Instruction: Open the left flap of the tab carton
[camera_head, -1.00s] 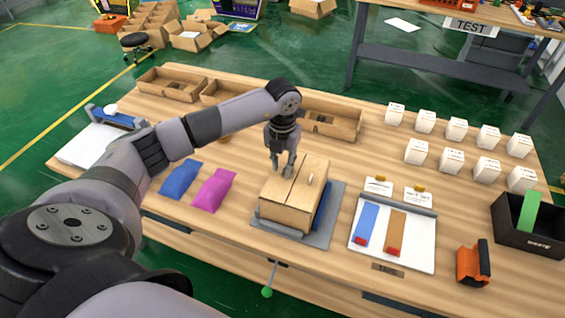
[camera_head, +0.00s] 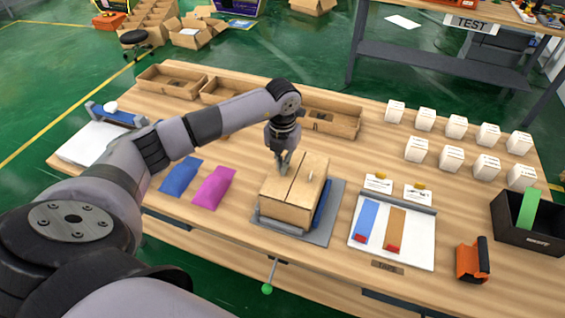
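The tab carton (camera_head: 285,212) is a tan cardboard box on a grey plate with a blue side part, near the table's middle. Its top shows two flaps with a dark seam between them, both lying about flat. The left flap (camera_head: 277,188) is on the left of the seam; the right flap (camera_head: 306,184) bears a small pale tab (camera_head: 311,177). My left gripper (camera_head: 283,168) points down at the far left edge of the carton top, by the left flap. Its fingers look close together; whether they touch the flap is unclear. My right gripper is out of view.
Blue (camera_head: 180,177) and magenta (camera_head: 213,187) pouches lie left of the carton. A white board (camera_head: 420,253) with coloured strips lies to its right. Open cardboard trays (camera_head: 330,118) stand behind, several white boxes (camera_head: 416,150) and a black bin (camera_head: 527,236) at the right.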

